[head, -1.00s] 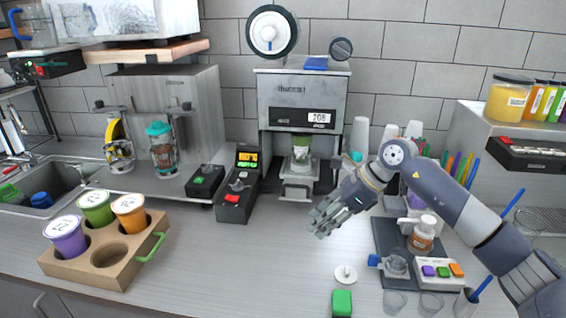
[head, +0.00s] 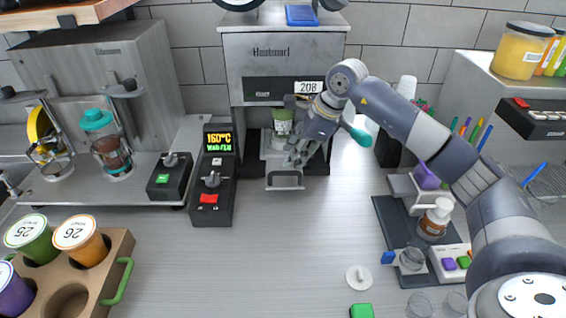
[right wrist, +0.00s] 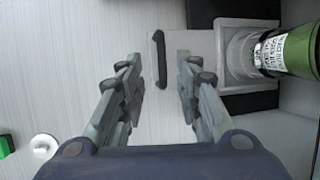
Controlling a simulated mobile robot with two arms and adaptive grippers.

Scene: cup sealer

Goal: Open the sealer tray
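The sealer (head: 280,68) is a grey machine at the back middle, with a display on its front. Its tray (head: 272,146) sits low in the machine and carries a clear cup with a green upper part (head: 283,122). The tray handle (head: 284,187) projects at the front; in the right wrist view it is a dark bar (right wrist: 160,58). My right gripper (head: 293,160) is at the tray front, close to the handle. Its fingers (right wrist: 160,95) are open and empty, with the handle ahead between them in the picture; contact is not visible. My left gripper is out of view.
A control box with a temperature display (head: 213,180) stands left of the sealer. A cardboard cup holder (head: 115,262) is at the lower left. A dark mat (head: 388,225) with bottles and buttons lies to the right.

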